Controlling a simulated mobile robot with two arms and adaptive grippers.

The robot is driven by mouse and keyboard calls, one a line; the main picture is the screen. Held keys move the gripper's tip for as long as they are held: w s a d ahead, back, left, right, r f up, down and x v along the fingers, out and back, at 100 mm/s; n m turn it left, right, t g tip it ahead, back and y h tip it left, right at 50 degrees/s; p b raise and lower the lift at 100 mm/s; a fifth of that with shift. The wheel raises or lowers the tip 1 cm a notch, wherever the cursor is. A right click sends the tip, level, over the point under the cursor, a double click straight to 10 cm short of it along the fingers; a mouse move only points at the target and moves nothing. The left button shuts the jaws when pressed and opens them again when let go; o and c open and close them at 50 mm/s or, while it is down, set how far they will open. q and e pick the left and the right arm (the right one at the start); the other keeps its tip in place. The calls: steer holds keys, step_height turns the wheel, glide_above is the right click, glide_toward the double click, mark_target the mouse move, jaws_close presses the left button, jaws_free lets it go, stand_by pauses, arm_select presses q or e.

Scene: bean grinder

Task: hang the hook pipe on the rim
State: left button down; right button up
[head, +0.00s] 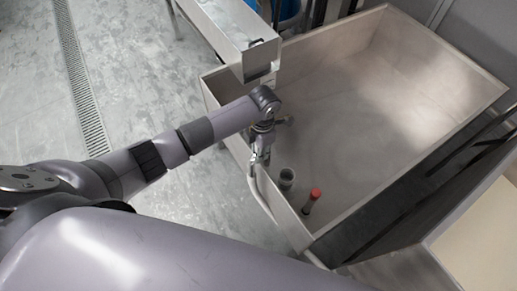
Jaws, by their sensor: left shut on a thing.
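The hook pipe (262,202) is a thin, pale grey bent pipe. It shows on the outer side of the near-left wall of a large metal bin, running down and to the right from my gripper. My left gripper (259,154) is at the top of that wall, shut on the upper part of the pipe. The rim (287,219) is the thin top edge of the bin. I cannot tell whether the pipe touches the rim, as the gripper hides its upper end. My right gripper is not in view.
Inside the bin, a dark greenish cylinder (287,178) and a red-topped piece (314,195) stand near the near-left wall. The rest of the bin floor (390,100) is clear. A metal chute (228,30) reaches over the bin's far-left corner. A floor drain (80,75) lies left.

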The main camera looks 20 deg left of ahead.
arm_select(q)
steer(key=shift+f+b, duration=1.25)
steer(key=shift+f, duration=0.5)
steer(key=c, duration=1.3)
jaws_free()
